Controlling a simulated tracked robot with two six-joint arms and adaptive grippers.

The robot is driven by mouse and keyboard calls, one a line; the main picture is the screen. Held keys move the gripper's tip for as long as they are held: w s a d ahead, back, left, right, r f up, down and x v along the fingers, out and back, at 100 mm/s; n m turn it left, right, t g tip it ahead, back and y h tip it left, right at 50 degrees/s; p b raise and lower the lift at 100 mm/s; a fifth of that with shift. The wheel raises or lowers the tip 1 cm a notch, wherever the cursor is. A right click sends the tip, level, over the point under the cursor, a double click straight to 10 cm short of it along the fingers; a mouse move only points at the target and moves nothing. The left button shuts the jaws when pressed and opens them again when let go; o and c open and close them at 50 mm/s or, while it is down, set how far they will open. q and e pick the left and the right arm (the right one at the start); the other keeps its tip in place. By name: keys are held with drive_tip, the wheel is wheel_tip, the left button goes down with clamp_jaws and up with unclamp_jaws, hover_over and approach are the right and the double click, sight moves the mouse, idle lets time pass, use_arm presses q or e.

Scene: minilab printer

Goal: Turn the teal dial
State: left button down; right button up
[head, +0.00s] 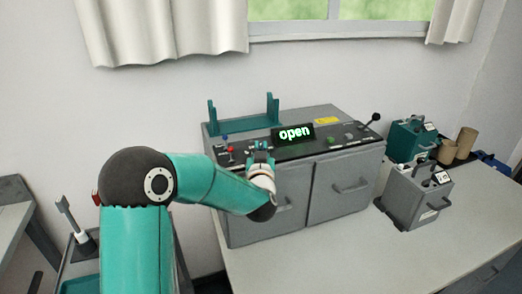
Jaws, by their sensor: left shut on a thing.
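The teal dial (263,145) is on the control panel (318,151) on top of the grey printer (293,225), and only a small teal part of it shows behind my wrist. My left gripper (261,158) reaches down onto the panel from the front and is shut on the teal dial. Its fingertips are small and partly hidden by the wrist. A display (293,133) behind the dial reads "open" in green letters. My right gripper is not in view.
A lever with a black knob (375,118) stands at the panel's right end. A teal bracket (243,121) rises at the back left. Grey and teal boxes (416,196) stand on the table to the right. The front right table surface (370,262) is clear.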

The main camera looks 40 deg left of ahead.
use_arm(q)
drive_tip(key=shift+d+y, duration=0.1)
drive_tip(key=shift+y, duration=0.2)
drive_tip(key=shift+w+d+n+g+y, duration=0.15)
drive_tip(key=shift+n+g+y, duration=0.35)
drive_tip(key=shift+n+g, duration=0.3)
drive_tip(key=shift+w+n+g+y, duration=0.1)
drive_tip(key=shift+n+g+y, duration=0.6)
drive_tip(key=shift+g, duration=0.3)
drive_tip(key=n+g+y+p, duration=0.1)
drive_tip(key=n+g, duration=0.1)
drive_tip(key=g, duration=0.2)
drive_tip(key=n+g+y+p, duration=0.1)
drive_tip(key=n+g, duration=0.2)
drive_tip(key=shift+w+g+y, duration=0.15)
drive_tip(key=shift+g+y, duration=0.25)
drive_tip(key=c, duration=1.3)
unclamp_jaws()
drive_tip(key=shift+o, duration=0.2)
